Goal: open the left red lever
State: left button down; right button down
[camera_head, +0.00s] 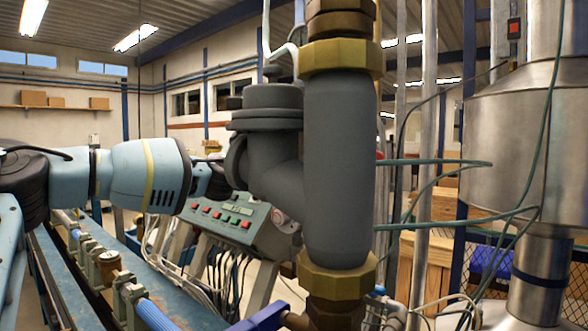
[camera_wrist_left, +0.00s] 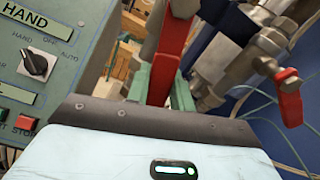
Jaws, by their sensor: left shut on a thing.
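In the left wrist view, a long red lever (camera_wrist_left: 172,45) stands upright and slightly tilted between the greenish fingers of my left gripper (camera_wrist_left: 160,84). The fingers are shut on it. A second red lever (camera_wrist_left: 290,100) hangs from a metal valve (camera_wrist_left: 262,52) to the right, apart from the gripper. In the head view, my left arm comes in from the left, and its gripper end goes behind the large grey meter body (camera_head: 270,140), which hides the fingertips and the held lever. My right gripper is in neither view.
A green control panel (camera_head: 232,215) with buttons is below the gripper; its selector knob (camera_wrist_left: 35,64) shows close by in the wrist view. A thick grey vertical cylinder (camera_head: 337,160) with brass nuts stands in front. Green cables (camera_head: 440,162) hang at right.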

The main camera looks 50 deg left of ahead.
pick_arm(q)
jog(key=shift+s+a+f+m+b, duration=0.15)
jog(key=shift+a+m+b, duration=0.15)
jog(key=shift+a+m, duration=0.95)
jog(key=shift+d+m, duration=0.25)
jog(key=shift+m, duration=0.1)
jog(key=c, duration=1.2)
grip_release()
jog(key=s, duration=0.7)
jog(key=shift+s+d+p, duration=0.35)
jog(key=shift+d+p, duration=0.05)
jog(key=shift+p, duration=0.05)
